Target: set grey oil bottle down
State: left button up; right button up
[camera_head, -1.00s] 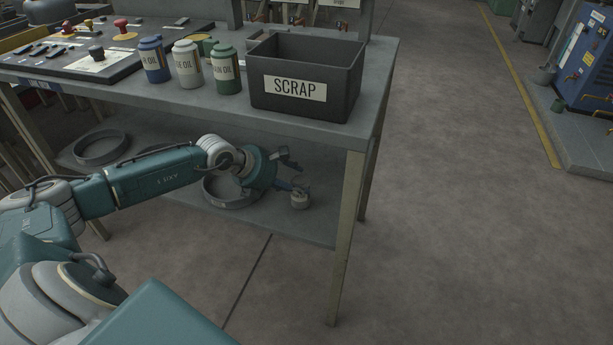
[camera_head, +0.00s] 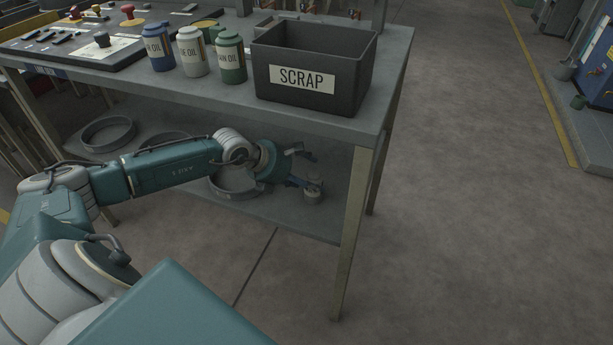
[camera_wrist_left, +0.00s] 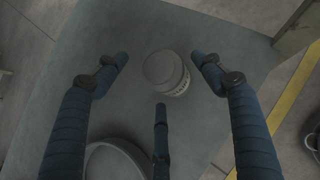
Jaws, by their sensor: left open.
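A grey bottle (camera_head: 313,191) with a band of lettering stands upright on the lower shelf of the bench, near the shelf's right end. In the left wrist view the bottle (camera_wrist_left: 165,70) shows from above, between the spread fingers. My left gripper (camera_head: 309,171) reaches in under the bench top and is open. Its blue fingers sit around the bottle with visible gaps on both sides. My right gripper is not in view.
The bench top (camera_head: 392,95) carries a black SCRAP bin (camera_head: 355,70), a blue bottle (camera_head: 159,50), a pale grey bottle (camera_head: 193,52) and a green bottle (camera_head: 231,60). Round trays (camera_head: 236,190) lie on the lower shelf. A bench leg (camera_head: 352,230) stands right of the gripper.

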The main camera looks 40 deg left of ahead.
pick_arm(q)
jog(key=shift+s+a+r, duration=0.1)
jog(key=shift+r, duration=0.1)
jog(key=p+v, duration=0.1)
jog(key=v, duration=0.6)
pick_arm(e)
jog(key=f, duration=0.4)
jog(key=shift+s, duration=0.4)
pick_arm(q)
jog(key=shift+s, duration=0.15)
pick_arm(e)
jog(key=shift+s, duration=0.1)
